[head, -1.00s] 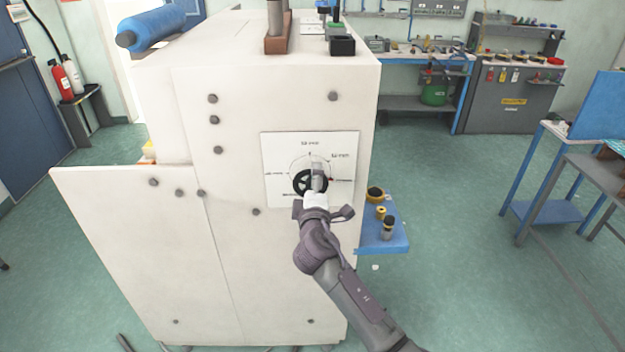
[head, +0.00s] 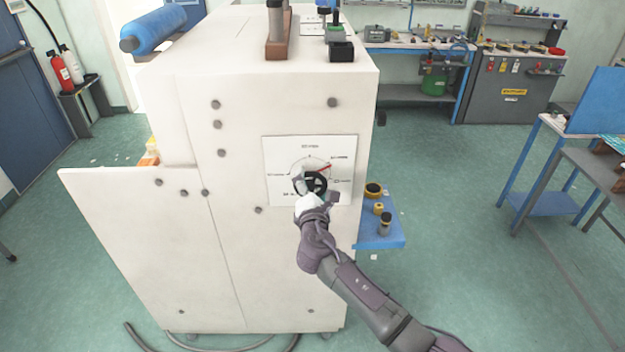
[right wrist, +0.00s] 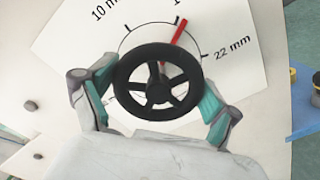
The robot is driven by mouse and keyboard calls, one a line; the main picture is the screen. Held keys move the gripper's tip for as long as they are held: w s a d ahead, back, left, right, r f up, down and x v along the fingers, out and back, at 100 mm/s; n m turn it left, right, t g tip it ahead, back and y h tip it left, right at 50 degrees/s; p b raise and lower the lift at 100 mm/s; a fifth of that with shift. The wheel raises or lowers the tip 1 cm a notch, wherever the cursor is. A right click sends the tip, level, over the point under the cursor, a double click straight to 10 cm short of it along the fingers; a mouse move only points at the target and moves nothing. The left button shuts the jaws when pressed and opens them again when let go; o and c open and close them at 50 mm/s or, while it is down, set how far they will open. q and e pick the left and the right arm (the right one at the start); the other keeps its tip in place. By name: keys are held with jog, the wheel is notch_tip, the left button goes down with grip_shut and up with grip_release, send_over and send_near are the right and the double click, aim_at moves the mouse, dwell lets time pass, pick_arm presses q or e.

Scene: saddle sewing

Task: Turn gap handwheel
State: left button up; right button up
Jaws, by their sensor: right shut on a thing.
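The black, spoked gap handwheel (head: 316,181) is on a white dial plate (head: 283,152) on the machine's front. A red pointer (head: 324,168) points up and to the right. In the right wrist view, the handwheel (right wrist: 158,92) fills the middle, and the red pointer (right wrist: 179,32) lies close to a tick below a cut-off label, left of the "22 mm" mark. My right gripper (head: 315,190) is shut on the handwheel, with one finger on either side of its rim, as the right wrist view also shows (right wrist: 152,98). My left gripper is not in view.
The large white machine (head: 280,255) fills the centre. A blue side shelf (head: 385,238) with small yellow and black parts (head: 385,224) sticks out right of the dial, near my right arm. Cables (head: 230,346) lie at the machine's foot. Open green floor (head: 450,210) lies to the right.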

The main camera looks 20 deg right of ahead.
jog(key=shift+n, duration=0.6)
jog(key=o, duration=0.9)
jog(key=shift+s+a, duration=0.1)
jog(key=v, duration=1.1)
jog(key=shift+s+a, duration=0.1)
jog(key=shift+s, duration=0.25)
